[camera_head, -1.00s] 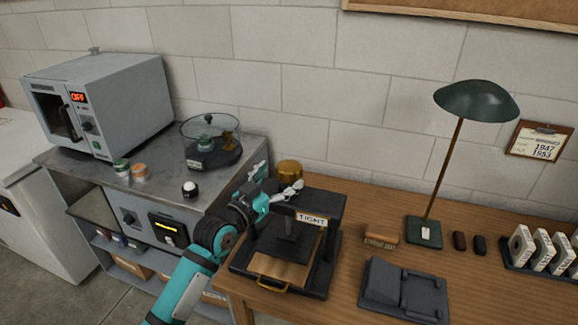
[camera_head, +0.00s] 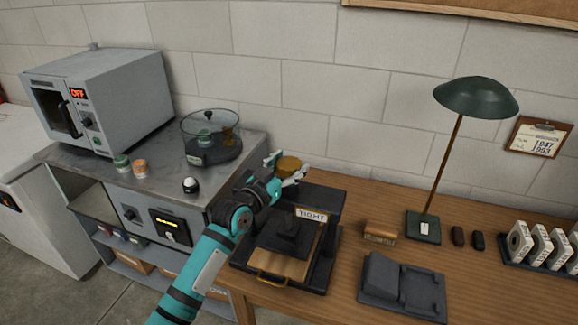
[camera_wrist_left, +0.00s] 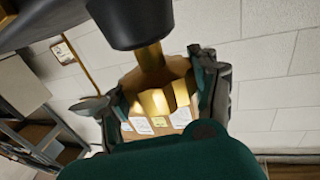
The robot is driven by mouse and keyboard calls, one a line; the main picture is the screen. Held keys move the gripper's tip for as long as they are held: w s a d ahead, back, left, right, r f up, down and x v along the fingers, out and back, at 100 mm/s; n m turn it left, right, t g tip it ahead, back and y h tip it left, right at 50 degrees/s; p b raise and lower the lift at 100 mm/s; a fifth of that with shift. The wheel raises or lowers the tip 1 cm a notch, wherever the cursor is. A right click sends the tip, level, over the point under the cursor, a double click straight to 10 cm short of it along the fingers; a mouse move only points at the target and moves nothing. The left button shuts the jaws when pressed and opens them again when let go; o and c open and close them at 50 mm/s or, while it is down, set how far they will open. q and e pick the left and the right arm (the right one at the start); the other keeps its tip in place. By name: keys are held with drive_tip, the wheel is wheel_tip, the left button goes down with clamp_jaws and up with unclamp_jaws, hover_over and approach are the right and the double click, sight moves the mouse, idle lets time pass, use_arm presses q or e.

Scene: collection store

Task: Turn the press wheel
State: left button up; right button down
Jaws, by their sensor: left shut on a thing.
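The brass press wheel (camera_head: 288,166) sits on top of the black press (camera_head: 335,205) on the wooden table. The press bears a label reading TIGHT (camera_head: 311,215). My left gripper (camera_head: 287,166) comes from the left, its fingers on either side of the wheel. In the left wrist view the faceted brass wheel (camera_wrist_left: 158,88) with its shaft lies between the fingers of my left gripper (camera_wrist_left: 158,98), which is shut on it. The gripper's front partly hides the wheel in the wrist view. My right gripper is not in view.
A green desk lamp (camera_head: 475,98), a brown block (camera_head: 380,231) and a dark grey device (camera_head: 402,286) stand right of the press. A metal cabinet (camera_head: 100,178) with a glass-covered round device (camera_head: 210,140) is to the left.

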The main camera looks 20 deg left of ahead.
use_arm(q)
drive_tip(key=shift+c, duration=1.2)
idle(0.4)
